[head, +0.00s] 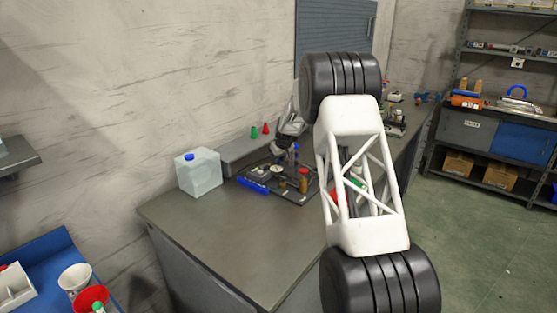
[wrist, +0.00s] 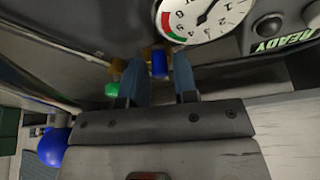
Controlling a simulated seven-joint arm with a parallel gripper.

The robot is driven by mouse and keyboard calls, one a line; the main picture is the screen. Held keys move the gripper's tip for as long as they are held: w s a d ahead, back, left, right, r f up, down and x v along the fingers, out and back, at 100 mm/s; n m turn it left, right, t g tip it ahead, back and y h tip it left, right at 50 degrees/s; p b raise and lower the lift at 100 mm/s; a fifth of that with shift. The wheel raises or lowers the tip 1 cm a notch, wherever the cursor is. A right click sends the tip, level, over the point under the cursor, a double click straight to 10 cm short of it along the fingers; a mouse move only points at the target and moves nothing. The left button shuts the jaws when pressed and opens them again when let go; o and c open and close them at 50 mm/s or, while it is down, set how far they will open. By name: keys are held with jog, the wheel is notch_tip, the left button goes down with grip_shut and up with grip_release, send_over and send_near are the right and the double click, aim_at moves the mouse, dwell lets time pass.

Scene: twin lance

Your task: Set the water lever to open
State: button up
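In the wrist view my gripper (wrist: 162,70) has its two blue-grey fingers apart. A small blue piece (wrist: 159,62) on a brass-coloured fitting shows between the fingertips; I cannot tell whether they touch it. A green knob (wrist: 112,90) is just left of the fingers, and a larger blue rounded part (wrist: 52,148) is at the lower left. I cannot tell which of these is the water lever, as no water label is readable.
A round gauge (wrist: 205,14) and a READY panel (wrist: 285,42) are close to the fingers. On the bench (head: 215,235) are a dark board with fittings (head: 290,193), a blue handle (head: 253,185) and a blue-capped water container (head: 199,173). The front left bench top is clear.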

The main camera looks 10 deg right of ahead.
dwell(0.3)
grip_shut()
jog(key=shift+a+m, duration=0.25)
jog(key=shift+m, duration=0.15)
jog(key=shift+a+m+h, duration=0.25)
jog(key=shift+m+h, duration=0.15)
jog(key=shift+m, duration=0.3)
jog(key=m, duration=0.1)
jog(key=a+m+h, duration=0.1)
jog(key=m, duration=0.1)
jog(key=shift+a+m+h, duration=0.2)
jog(key=shift+m+h, duration=0.1)
jog(key=m, duration=0.1)
jog(key=a+m+h, duration=0.1)
jog(key=m, duration=0.1)
jog(key=shift+w+a, duration=0.1)
jog(key=shift+w, duration=0.15)
jog(key=shift+w+a+m+g+h, duration=0.2)
jog(key=shift+a+m+h, duration=0.1)
jog(key=shift+m, duration=0.5)
jog(key=shift+w+a+m+g+h, duration=0.15)
jog(key=shift+m+h, duration=0.15)
jog(key=shift+m, duration=0.5)
